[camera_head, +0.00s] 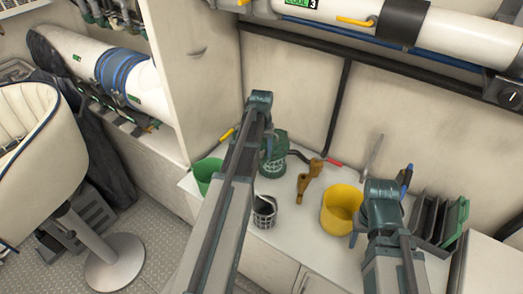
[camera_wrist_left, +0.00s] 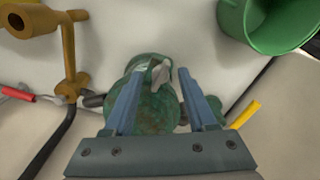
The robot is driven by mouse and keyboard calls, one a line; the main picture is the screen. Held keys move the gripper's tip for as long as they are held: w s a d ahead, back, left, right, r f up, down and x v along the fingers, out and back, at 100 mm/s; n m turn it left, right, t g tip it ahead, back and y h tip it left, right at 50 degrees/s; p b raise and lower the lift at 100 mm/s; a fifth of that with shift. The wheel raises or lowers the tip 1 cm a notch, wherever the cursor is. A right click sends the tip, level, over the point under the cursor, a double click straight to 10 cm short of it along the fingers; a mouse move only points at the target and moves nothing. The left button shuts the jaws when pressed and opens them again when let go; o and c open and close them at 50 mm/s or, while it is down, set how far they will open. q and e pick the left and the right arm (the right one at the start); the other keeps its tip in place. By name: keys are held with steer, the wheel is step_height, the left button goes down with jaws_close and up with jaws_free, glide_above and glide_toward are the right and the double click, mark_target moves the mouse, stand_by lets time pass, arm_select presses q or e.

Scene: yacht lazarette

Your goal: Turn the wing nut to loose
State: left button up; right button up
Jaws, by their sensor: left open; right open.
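The wing nut (camera_wrist_left: 160,74) is a small pale grey winged piece on a green, worn-looking round body (camera_wrist_left: 157,112). My left gripper (camera_wrist_left: 160,80) is open, with one blue finger on each side of the green body and the wing nut between the fingertips. I cannot tell whether the fingers touch it. In the head view the green body (camera_head: 273,167) stands on the white counter, partly behind my left arm, and the wing nut is hidden. My right gripper (camera_head: 372,232) is open beside the yellow bucket, its fingers mostly hidden by its wrist.
The yellow bucket (camera_head: 341,209), a brown pipe fitting (camera_head: 308,182), a dark mesh cup (camera_head: 264,213) and a green bucket (camera_head: 207,172) crowd the counter (camera_head: 290,233). Dark upright panels (camera_head: 432,217) stand at right. A white cylinder (camera_head: 440,35) runs along the wall above.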

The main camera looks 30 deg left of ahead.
mark_target(262, 152)
arm_select(q)
step_height(262, 152, up, 14)
steer(key=p, duration=1.3)
steer(key=shift+f, duration=0.2)
arm_select(e)
step_height(262, 152, up, 14)
steer(key=shift+f, duration=0.2)
arm_select(q)
steer(key=shift+d, duration=0.1)
